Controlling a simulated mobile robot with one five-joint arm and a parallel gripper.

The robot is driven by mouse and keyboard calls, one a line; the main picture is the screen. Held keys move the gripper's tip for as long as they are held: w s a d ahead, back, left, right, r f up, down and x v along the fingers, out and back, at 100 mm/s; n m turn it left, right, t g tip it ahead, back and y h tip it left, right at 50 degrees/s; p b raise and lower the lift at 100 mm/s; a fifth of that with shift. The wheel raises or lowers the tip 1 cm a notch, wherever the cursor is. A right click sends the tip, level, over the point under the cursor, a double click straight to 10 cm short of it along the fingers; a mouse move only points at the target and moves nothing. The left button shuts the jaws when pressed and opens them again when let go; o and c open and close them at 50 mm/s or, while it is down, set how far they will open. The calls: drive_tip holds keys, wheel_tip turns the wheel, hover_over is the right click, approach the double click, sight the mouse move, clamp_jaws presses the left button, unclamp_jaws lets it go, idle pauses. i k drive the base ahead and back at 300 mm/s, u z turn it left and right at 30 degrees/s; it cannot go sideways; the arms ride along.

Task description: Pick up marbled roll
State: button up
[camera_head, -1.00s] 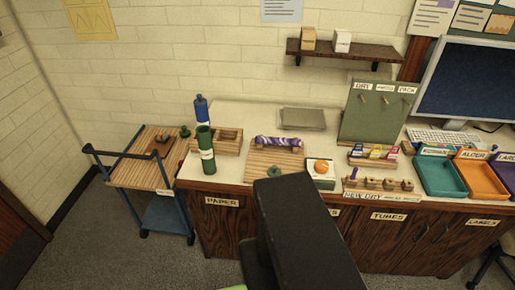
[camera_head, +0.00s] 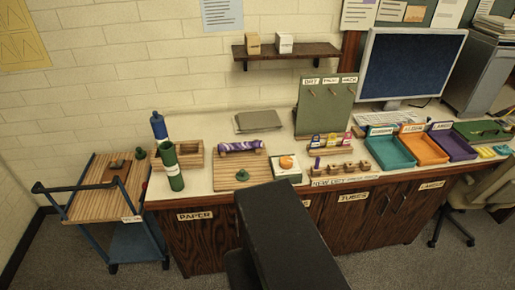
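The marbled roll (camera_head: 240,146), purple with white swirls, lies on its side at the back of a slatted wooden rack (camera_head: 225,172) on the counter. Its long side runs left to right. My black arm link rises from the bottom middle of the view, in front of the counter's edge and to the right of the roll. My gripper itself does not show.
Beside the rack stand a green tube (camera_head: 171,166) and a blue bottle (camera_head: 158,127) at left, and a white box with an orange item (camera_head: 286,167) at right. A wooden holder (camera_head: 342,169) and coloured trays (camera_head: 389,153) sit farther right. A cart (camera_head: 75,205) stands left.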

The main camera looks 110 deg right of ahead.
sight(253, 144)
drive_tip(key=z, duration=0.8)
drive_tip(key=k, duration=0.1)
drive_tip(key=z, duration=2.8)
drive_tip(key=i, duration=0.5)
drive_tip(key=z, duration=0.15)
drive_tip(key=k, duration=0.6)
drive_tip(key=u, duration=2.9)
drive_tip(key=k, duration=0.35)
drive_tip(key=z, duration=0.05)
